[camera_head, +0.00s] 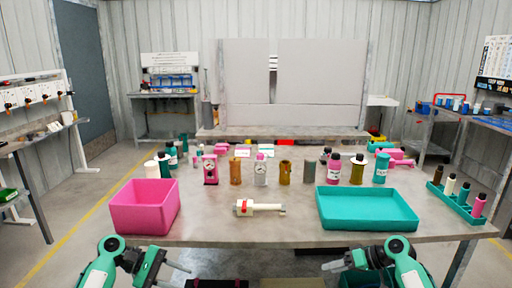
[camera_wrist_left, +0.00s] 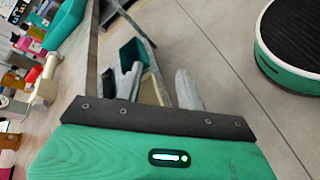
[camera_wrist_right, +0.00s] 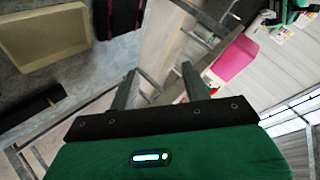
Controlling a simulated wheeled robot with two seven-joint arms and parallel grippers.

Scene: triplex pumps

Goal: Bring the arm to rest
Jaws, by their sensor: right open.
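My right gripper (camera_head: 336,266) is at the bottom of the head view, low in front of the table's near edge. In the right wrist view its two fingers (camera_wrist_right: 158,80) stand apart with nothing between them. My left gripper (camera_head: 180,268) is low at the bottom left of the head view, also in front of the table. In the left wrist view its fingers (camera_wrist_left: 158,80) are apart and empty. Neither gripper touches anything on the table (camera_head: 250,230).
A pink bin (camera_head: 145,218) stands at the table's left and a teal tray (camera_head: 367,222) at its right. A white cylinder with a red band (camera_head: 258,208) lies between them. Several bottles and pump parts stand behind. A teal rack (camera_head: 452,203) holds bottles at the far right.

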